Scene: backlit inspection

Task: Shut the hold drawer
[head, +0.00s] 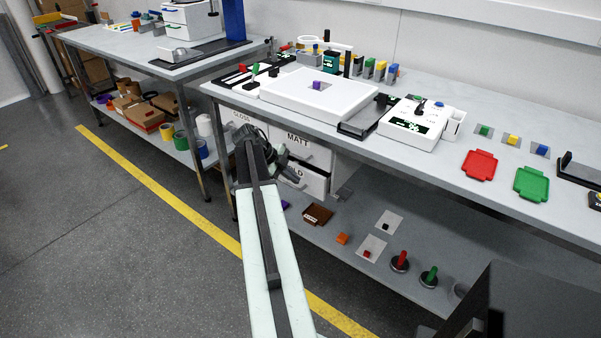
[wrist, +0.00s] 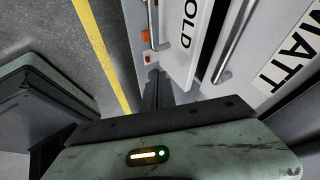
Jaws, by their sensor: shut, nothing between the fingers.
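The hold drawer (head: 315,182) is the lower drawer under the near bench, with a white front and black lettering partly hidden by my arm. Its front also shows in the wrist view (wrist: 178,62), turned sideways, with a metal bar handle (wrist: 153,22). The front appears to stand out from the MATT drawer (head: 318,153) above it, with a dark gap between them. My gripper (head: 290,172) is in front of the drawers. In the wrist view its dark fingers (wrist: 158,92) are together and empty, close to the hold front. Contact cannot be told.
The MATT drawer's handle (wrist: 229,48) is beside the hold front in the wrist view. The lower shelf (head: 340,240) holds a brown tray (head: 317,214) and an orange block (head: 342,238). The floor left of the yellow line (head: 170,196) is clear.

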